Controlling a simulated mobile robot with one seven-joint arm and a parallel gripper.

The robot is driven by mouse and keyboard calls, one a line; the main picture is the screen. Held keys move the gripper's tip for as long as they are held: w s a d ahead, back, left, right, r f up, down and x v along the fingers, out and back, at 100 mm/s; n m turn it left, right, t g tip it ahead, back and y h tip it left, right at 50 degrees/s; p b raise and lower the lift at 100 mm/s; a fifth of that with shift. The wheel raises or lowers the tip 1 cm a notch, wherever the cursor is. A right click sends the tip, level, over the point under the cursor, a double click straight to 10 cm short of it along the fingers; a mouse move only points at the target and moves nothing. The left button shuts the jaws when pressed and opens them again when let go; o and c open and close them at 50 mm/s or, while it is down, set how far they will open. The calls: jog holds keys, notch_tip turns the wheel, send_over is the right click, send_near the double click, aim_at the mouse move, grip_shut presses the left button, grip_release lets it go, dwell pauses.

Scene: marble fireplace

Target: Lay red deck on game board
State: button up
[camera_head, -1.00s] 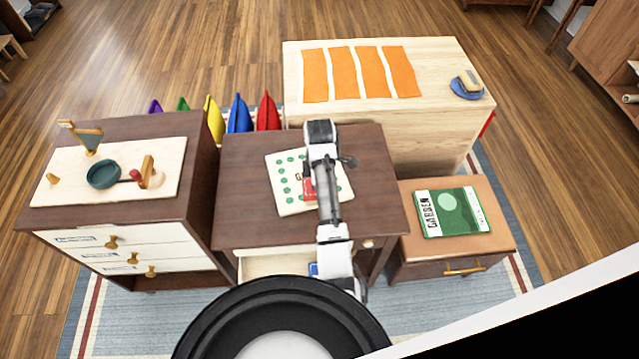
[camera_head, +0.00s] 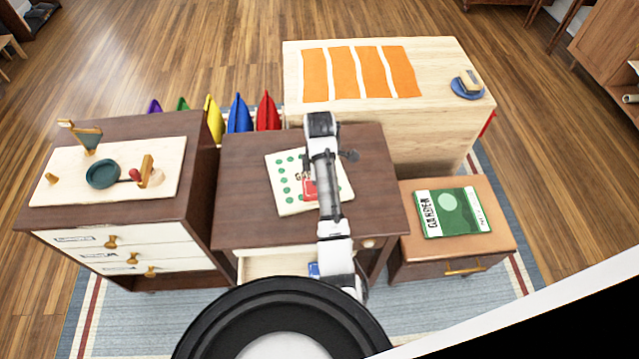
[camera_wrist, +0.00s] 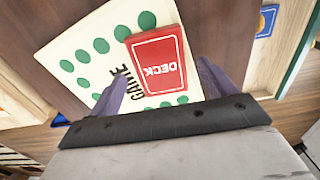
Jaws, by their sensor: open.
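The red deck (camera_wrist: 158,62), a flat box marked "DECK", lies on the game board in the wrist view. It also shows in the head view (camera_head: 309,188), partly behind my arm. The game board (camera_wrist: 75,48) is a cream sheet with green dots and the word "GAME". It lies on the dark brown table and shows in the head view (camera_head: 284,205) too. My gripper (camera_wrist: 163,88) is open, with one purple finger on each side of the deck's near end. I cannot tell whether the fingers touch the deck.
An open drawer (camera_head: 265,264) below the dark table (camera_head: 238,214) holds a blue item (camera_head: 314,269). A green garden book (camera_head: 452,212) lies on the right cabinet. A wooden board (camera_head: 60,187) with small objects is on the left cabinet. Orange strips lie on the pale cabinet behind.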

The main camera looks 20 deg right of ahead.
notch_tip(320, 180, up, 10)
jog(key=p, duration=0.8)
jog(key=shift+f, duration=0.1)
